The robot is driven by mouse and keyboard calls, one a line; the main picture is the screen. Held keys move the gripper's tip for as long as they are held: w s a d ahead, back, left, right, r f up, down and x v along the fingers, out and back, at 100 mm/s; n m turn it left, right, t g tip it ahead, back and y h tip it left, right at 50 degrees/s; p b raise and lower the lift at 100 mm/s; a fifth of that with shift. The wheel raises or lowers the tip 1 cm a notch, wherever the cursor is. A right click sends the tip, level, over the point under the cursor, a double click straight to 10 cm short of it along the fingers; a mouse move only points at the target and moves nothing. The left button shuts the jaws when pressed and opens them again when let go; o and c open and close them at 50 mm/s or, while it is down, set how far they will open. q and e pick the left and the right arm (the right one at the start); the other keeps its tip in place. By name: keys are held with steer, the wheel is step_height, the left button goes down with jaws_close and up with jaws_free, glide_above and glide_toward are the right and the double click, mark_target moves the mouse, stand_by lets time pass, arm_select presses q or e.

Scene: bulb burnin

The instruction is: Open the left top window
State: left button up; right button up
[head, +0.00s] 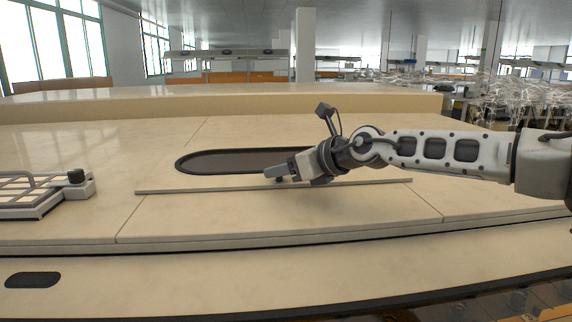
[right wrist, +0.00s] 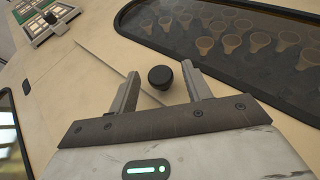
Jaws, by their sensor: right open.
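A dark oval window (head: 215,162) is set in the beige machine top in the head view. In the right wrist view, several bulb shapes show beneath the window's dark pane (right wrist: 150,22). A round black knob (right wrist: 160,77) stands on the beige surface beside the window. My right gripper (head: 272,174) is low over the top at the window's near edge. In the right wrist view its two fingers (right wrist: 162,88) are apart, with the knob between and just beyond their tips; I see no contact. My left gripper is out of view.
A thin rail (head: 200,190) runs along the top in front of the window. A gridded frame (head: 35,192) with a black knob (head: 75,176) stands at the left. A small dark oval (head: 33,279) is in the front ledge. The surface between frame and window is clear.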

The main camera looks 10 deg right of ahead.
jaws_close()
steer(key=w+r, duration=0.2)
steer(key=r, duration=0.5)
steer(key=w+r, duration=0.3)
steer(key=r, duration=0.4)
steer(key=shift+w, duration=0.3)
